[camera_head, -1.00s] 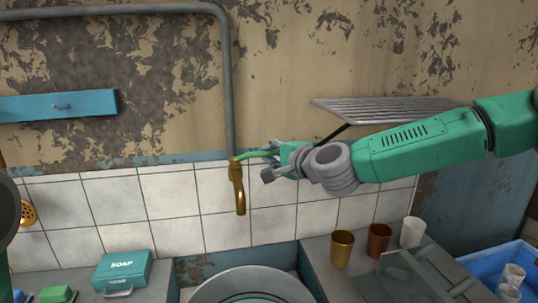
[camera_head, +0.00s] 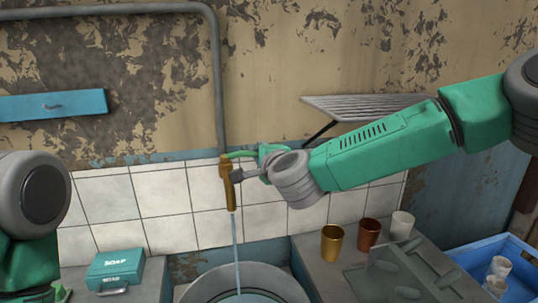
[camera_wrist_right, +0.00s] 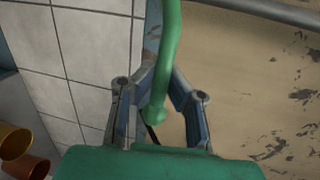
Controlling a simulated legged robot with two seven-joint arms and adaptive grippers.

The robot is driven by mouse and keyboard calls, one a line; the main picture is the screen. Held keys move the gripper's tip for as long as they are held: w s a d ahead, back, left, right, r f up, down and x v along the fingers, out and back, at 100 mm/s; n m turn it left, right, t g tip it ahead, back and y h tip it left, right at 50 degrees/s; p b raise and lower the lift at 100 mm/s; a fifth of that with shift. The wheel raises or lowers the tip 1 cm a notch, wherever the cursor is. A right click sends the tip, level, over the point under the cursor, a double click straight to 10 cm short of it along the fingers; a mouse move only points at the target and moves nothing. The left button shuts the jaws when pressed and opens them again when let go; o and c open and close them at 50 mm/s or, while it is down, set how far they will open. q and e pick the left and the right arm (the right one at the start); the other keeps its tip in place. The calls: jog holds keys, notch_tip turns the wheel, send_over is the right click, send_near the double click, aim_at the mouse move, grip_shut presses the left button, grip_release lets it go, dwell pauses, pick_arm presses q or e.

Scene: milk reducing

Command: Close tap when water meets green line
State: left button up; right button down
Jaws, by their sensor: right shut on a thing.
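The brass tap (camera_head: 229,185) hangs from a grey wall pipe, and a thin stream of water (camera_head: 236,245) runs down from its spout. The green tap handle (camera_head: 240,154) points right; in the right wrist view the handle (camera_wrist_right: 169,55) passes between the fingers. My right gripper (camera_head: 262,160) is shut on the handle. A round grey basin (camera_head: 204,288) stands below the spout, cut off by the frame's lower edge. A teal surface shows inside it, but I cannot make out a green line. Part of my left arm shows at the left; its gripper is out of view.
A teal soap box (camera_head: 115,270) sits on the left counter. Gold (camera_head: 334,245), brown (camera_head: 368,235) and white (camera_head: 402,226) cups stand on the right counter. A blue crate (camera_head: 478,262) is at far right.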

jog(key=shift+s+a+f, duration=0.25)
jog(key=shift+a, duration=0.1)
jog(key=c, duration=1.8)
grip_release()
jog(key=shift+o, duration=1.2)
jog(key=shift+a, duration=0.1)
jog(key=shift+w+a+r, duration=0.1)
jog(key=shift+a+r, duration=0.05)
jog(key=v, duration=1.1)
jog(key=shift+s, duration=0.4)
